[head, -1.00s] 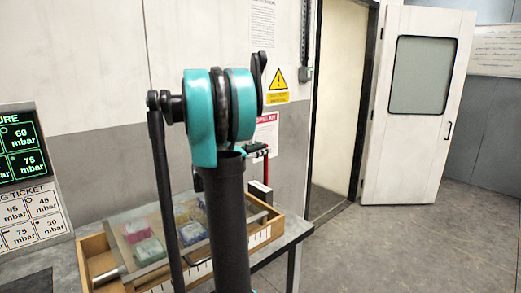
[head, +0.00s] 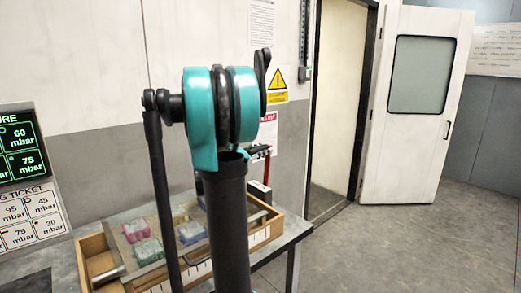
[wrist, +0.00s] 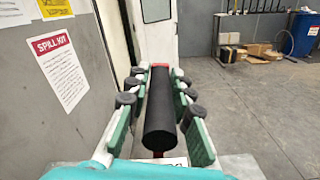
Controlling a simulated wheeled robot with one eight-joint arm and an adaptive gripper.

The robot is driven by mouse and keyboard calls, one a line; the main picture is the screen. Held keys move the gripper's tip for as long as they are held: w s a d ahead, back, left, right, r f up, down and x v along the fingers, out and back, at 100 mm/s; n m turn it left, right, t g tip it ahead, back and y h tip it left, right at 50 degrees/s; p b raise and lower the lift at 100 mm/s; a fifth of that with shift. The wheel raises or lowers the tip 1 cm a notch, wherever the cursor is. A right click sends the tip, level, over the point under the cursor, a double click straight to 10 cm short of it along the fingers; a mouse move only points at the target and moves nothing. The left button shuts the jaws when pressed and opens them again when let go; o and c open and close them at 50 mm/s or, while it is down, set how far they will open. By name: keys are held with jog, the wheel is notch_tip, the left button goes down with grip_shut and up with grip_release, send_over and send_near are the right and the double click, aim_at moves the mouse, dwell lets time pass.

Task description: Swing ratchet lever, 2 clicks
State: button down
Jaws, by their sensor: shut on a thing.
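A thick black cylindrical handle (wrist: 160,122), apparently the ratchet lever's grip, lies lengthwise between the teal fingers of my gripper (wrist: 157,80) in the wrist view. The fingers with dark round joints are closed along both sides of it. A red part (wrist: 160,66) shows at its far end. The mechanism below the handle is hidden. In the head view my own arm covers most of this area; only a red lever part (head: 268,158) and some dark pieces show just right of the arm, above the bench.
A wooden tray (head: 97,243) with colored packs stands on the bench (head: 291,236). A wall with a spill kit sign (wrist: 60,72) runs close on the left in the wrist view. A white door (head: 412,150) stands open. Boxes (wrist: 265,50) and a blue bin (wrist: 304,36) are far off; floor is clear.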

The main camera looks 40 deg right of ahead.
jog(key=s+f+m, duration=0.3)
jog(key=s+m, duration=0.1)
jog(key=s, duration=0.5)
jog(key=shift+s+d+f+m, duration=0.15)
jog(key=shift+d+f+m, duration=0.15)
jog(key=shift+d, duration=0.05)
jog(key=c, duration=1.4)
grip_release()
jog(key=shift+a, duration=0.1)
jog(key=a, duration=0.8)
jog(key=s+a, duration=0.1)
jog(key=a, duration=0.2)
jog(key=shift+a, duration=0.4)
